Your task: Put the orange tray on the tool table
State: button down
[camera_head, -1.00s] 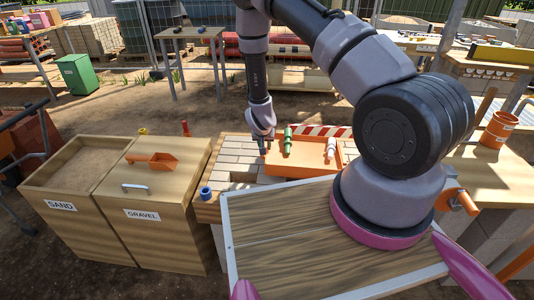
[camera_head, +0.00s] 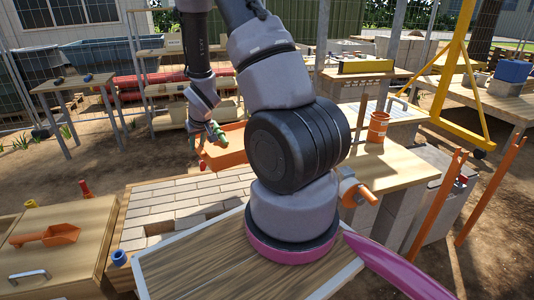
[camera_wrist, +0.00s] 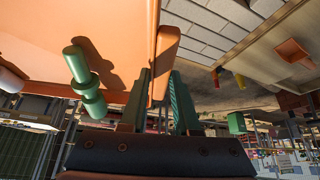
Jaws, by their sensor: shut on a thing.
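The orange tray (camera_head: 226,153) is held in the air over the brick-topped bench, left of my arm's shoulder. My gripper (camera_head: 213,134) is shut on its rim. The wrist view shows the two fingers (camera_wrist: 160,92) on either side of the tray's edge, with the tray (camera_wrist: 70,30) filling the upper left. A green cylindrical item (camera_wrist: 85,80) lies in the tray, and a pale item (camera_wrist: 10,78) shows at the picture's left edge. A small wooden table (camera_head: 72,85) with a few small items stands at the back left; I cannot tell for sure if it is the tool table.
The brick-topped bench (camera_head: 165,205) is below the tray. An orange bucket (camera_head: 377,127) stands on the right-hand bench. Mesh fencing runs behind. Open dirt ground lies toward the back-left table.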

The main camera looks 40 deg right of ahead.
aim_at(383, 165)
jog(key=k+l+z, duration=0.15)
jog(key=l, duration=0.5)
jog(key=k+l+z, duration=0.15)
jog(key=l, duration=0.5)
jog(key=k+l+z, duration=0.15)
jog(key=l, duration=0.5)
jog(key=k+l+z, duration=0.15)
jog(key=l, duration=0.55)
